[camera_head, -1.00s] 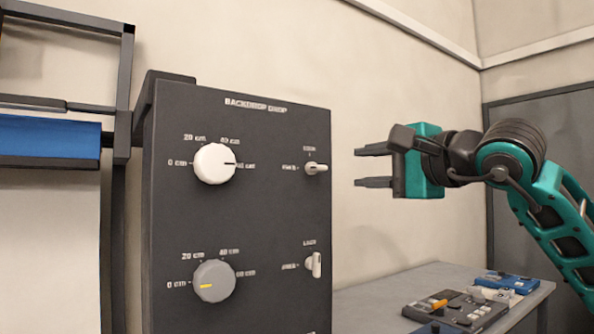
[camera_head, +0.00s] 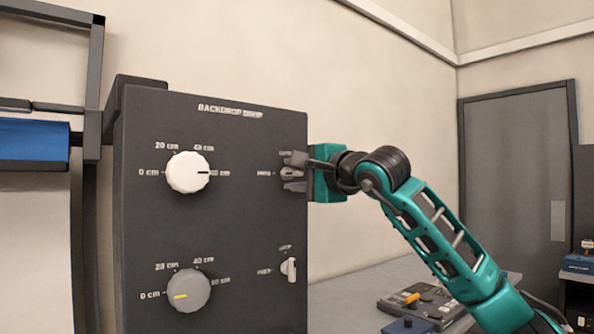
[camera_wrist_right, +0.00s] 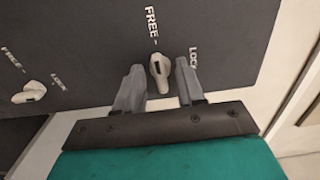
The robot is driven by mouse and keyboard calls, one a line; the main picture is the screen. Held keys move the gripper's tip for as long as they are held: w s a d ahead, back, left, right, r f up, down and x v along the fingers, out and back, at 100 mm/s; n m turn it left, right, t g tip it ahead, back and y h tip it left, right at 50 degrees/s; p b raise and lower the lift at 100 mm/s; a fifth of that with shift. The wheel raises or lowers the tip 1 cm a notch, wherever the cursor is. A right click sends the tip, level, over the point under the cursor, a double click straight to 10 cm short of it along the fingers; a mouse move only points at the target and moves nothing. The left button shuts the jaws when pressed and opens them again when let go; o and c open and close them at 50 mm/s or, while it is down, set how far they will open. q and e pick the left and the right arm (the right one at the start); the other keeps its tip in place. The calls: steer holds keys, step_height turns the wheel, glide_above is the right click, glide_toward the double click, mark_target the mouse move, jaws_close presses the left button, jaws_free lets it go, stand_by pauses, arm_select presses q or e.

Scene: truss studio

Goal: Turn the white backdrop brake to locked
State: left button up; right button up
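The white backdrop brake (camera_head: 289,172) is the upper small pale lever on the right side of the dark panel, in the row of the white dial (camera_head: 188,172). In the right wrist view the brake (camera_wrist_right: 158,75) points up at the FREE mark, with the LOCK mark to its right. My right gripper (camera_head: 293,172) is at the panel with its fingers on either side of the lever. In the right wrist view the gripper (camera_wrist_right: 160,66) is open, with gaps visible between lever and fingers. My left gripper is out of view.
A lower lever (camera_head: 289,268) stands upright beside a grey dial (camera_head: 188,291); it also shows in the right wrist view (camera_wrist_right: 36,92). A table (camera_head: 345,290) with a control box (camera_head: 425,303) is at the lower right. A blue roll (camera_head: 35,140) hangs at left.

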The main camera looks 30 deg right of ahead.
steer(key=shift+c, duration=0.3)
jaws_close()
stand_by(0.3)
steer(key=m+b, duration=0.1)
steer(key=m, duration=0.3)
steer(key=shift+f+b, duration=0.1)
steer(key=shift+b, duration=0.2)
steer(key=m+b, duration=0.1)
steer(key=m, duration=0.3)
steer(key=shift+m, duration=0.3)
steer(key=m+b, duration=0.1)
steer(key=m, duration=0.3)
steer(key=shift+m, duration=0.3)
steer(key=m, duration=0.4)
steer(key=shift+m+b, duration=0.3)
steer(key=shift+b, duration=0.05)
